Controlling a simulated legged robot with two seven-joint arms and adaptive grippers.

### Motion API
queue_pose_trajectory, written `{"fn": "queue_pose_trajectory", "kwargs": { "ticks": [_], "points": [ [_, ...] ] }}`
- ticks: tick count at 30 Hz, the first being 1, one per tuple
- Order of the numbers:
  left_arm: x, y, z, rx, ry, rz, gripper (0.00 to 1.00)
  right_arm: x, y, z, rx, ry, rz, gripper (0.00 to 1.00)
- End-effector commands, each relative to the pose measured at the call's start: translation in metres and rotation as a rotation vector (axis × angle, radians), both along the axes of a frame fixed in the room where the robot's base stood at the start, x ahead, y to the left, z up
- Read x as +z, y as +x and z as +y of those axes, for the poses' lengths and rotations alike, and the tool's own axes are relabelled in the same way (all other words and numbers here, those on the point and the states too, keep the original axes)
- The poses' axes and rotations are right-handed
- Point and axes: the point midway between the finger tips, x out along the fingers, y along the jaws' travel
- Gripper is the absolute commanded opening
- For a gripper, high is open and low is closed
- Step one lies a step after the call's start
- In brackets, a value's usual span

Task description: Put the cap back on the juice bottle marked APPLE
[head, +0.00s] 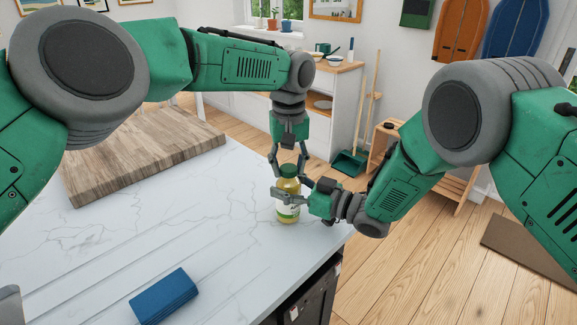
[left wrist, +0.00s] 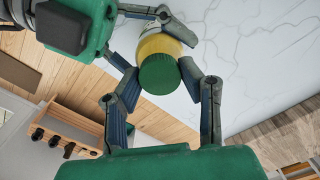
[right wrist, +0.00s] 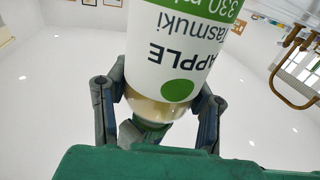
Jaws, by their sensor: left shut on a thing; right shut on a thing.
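The juice bottle (head: 288,214) stands upright near the right corner of the marble counter. Its label reads APPLE in the right wrist view (right wrist: 178,55), where it appears upside down. My right gripper (head: 283,198) is shut around the bottle from the side. The green cap (left wrist: 160,75) is at the bottle's top, in line with it. My left gripper (head: 289,174) reaches down from above, with its fingers shut on the cap's sides; it also shows in the left wrist view (left wrist: 160,80). Whether the cap is fully seated is unclear.
A wooden board (head: 150,155) lies at the counter's back left. A folded blue cloth (head: 164,296) lies at the front. The counter's right edge is close to the bottle. The marble between is clear.

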Motion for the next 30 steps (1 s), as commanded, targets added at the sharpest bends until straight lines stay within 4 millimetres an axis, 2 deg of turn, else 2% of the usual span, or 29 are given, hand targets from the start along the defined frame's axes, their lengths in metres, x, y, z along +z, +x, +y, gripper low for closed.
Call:
{"fn": "queue_pose_trajectory", "kwargs": {
  "ticks": [15,18,23,24,25,30],
  "points": [
    [0.0004,0.0014,-0.0008,-1.084,0.0,-0.001,0.0,-0.0019,-0.0022,0.0019,0.005,-0.001,0.002,0.0],
    [0.0004,0.0017,-0.0007,-1.235,0.0,-0.001,0.0,-0.0019,-0.0022,0.002,0.006,-0.001,0.002,0.0],
    [0.0006,0.0019,-0.0004,-1.234,0.0,-0.002,0.0,-0.0018,-0.0024,0.0021,0.006,-0.001,0.002,0.0],
    [0.0006,0.0019,-0.0004,-1.233,0.0,-0.002,0.47,-0.0018,-0.0024,0.0021,0.006,-0.001,0.002,0.0],
    [0.0006,0.0019,-0.0003,-1.233,0.0,-0.001,0.57,-0.0018,-0.0023,0.0021,0.006,-0.001,0.002,0.0],
    [0.0001,0.0012,-0.0003,-1.232,0.0,0.001,0.57,-0.0018,-0.0021,0.0017,0.005,-0.001,0.003,0.0]
  ]
}}
